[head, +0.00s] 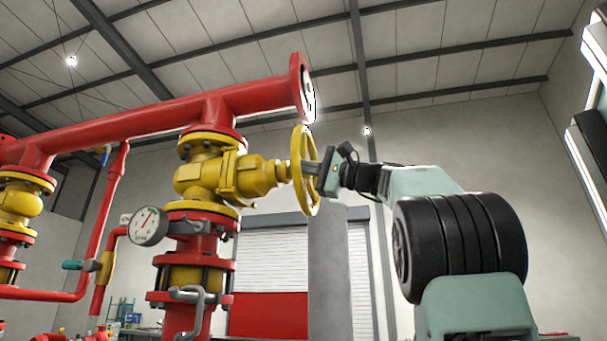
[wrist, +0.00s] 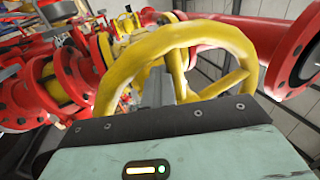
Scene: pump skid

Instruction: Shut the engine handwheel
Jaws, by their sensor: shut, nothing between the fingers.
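The yellow handwheel (head: 297,160) stands upright, nearly edge-on in the head view, on the stem of a yellow valve (head: 207,180) in the red pipework. In the wrist view the handwheel (wrist: 172,42) fills the upper middle, with its rim arching over my gripper's housing and its spokes in sight. My gripper (head: 312,169) is at the wheel's right-hand face, near its middle height, and is shut with nothing held. The fingertips are largely hidden: by the wheel in the head view, by the housing in the wrist view. I cannot tell whether they touch the rim or a spoke.
A red pipe with an end flange (head: 302,88) runs above the wheel. A pressure gauge (head: 149,225) juts out left of the valve. A grey post (head: 327,270) stands below and behind the wheel. The room right of the wheel holds my arm.

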